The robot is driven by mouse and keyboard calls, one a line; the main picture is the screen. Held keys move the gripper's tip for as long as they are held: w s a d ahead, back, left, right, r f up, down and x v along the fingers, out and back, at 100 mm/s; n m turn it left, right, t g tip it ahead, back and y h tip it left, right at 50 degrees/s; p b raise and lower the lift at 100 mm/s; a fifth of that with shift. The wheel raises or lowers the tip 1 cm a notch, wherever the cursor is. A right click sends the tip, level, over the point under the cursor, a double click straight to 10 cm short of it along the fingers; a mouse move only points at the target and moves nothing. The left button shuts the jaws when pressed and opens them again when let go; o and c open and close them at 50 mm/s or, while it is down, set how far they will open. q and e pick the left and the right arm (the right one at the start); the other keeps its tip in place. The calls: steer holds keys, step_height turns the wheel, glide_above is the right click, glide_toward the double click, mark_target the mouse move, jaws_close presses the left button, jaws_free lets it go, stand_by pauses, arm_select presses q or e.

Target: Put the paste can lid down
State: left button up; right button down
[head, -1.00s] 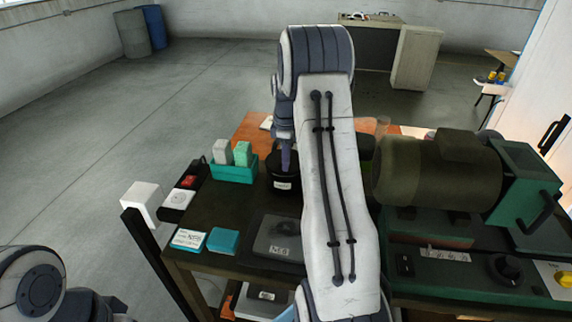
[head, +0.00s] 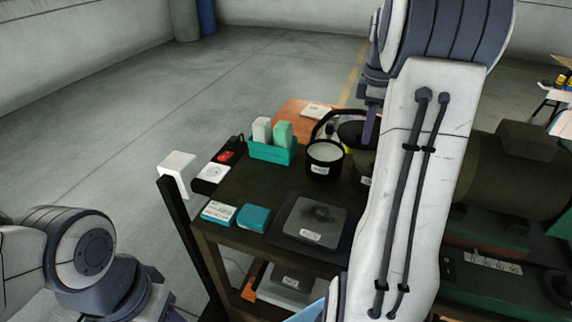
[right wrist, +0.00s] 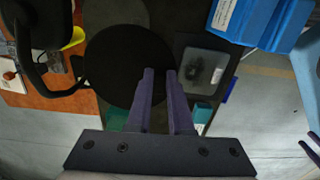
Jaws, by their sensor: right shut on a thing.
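The paste can lid, a dark round disc (head: 352,133), is held by my right gripper (head: 369,128) to the right of the open paste can (head: 324,162), apart from it. The can is black with a white label and pale contents. In the right wrist view the lid (right wrist: 122,62) is a large black disc at the tips of my right gripper (right wrist: 160,72), which is shut on its edge. My left arm shows at the lower left in the head view, but its gripper is outside that view. Two purple slivers at the right wrist view's edge may be its fingers.
A dark bench carries a grey plate (head: 310,220), a teal holder (head: 272,150) with upright blocks, and small teal boxes (head: 253,218). Another dark can (head: 363,168) stands close beneath the lid. A bulky machine (head: 510,175) fills the right side. An orange board (head: 300,112) lies behind.

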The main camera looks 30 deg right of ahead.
steer(key=w+a+f+n+p, duration=0.1)
steer(key=w+a+f+p, duration=0.1)
steer(key=w+a+f, duration=0.2)
steer(key=w+a+f+n+p, duration=0.1)
steer(key=w+a+f, duration=0.4)
steer(key=a, duration=0.5)
steer(key=w+a+f+n+p, duration=0.2)
steer(key=w+a+f+p, duration=0.1)
steer(key=a, duration=0.5)
steer(key=shift+w+a+f+p, duration=0.1)
steer(key=shift+w+f+p, duration=0.1)
steer(key=shift+w+f, duration=0.35)
steer(key=shift+w+f+p, duration=0.2)
steer(key=shift+w+f, duration=0.05)
steer(key=shift+w, duration=0.5)
steer(key=shift+w+a+f, duration=0.15)
steer(key=shift+a+f, duration=0.05)
step_height(320, 180, down, 3)
steer(key=shift+f+p, duration=0.1)
steer(key=shift+p, duration=0.8)
steer(key=shift+f, duration=0.45)
steer(key=shift+f, duration=0.1)
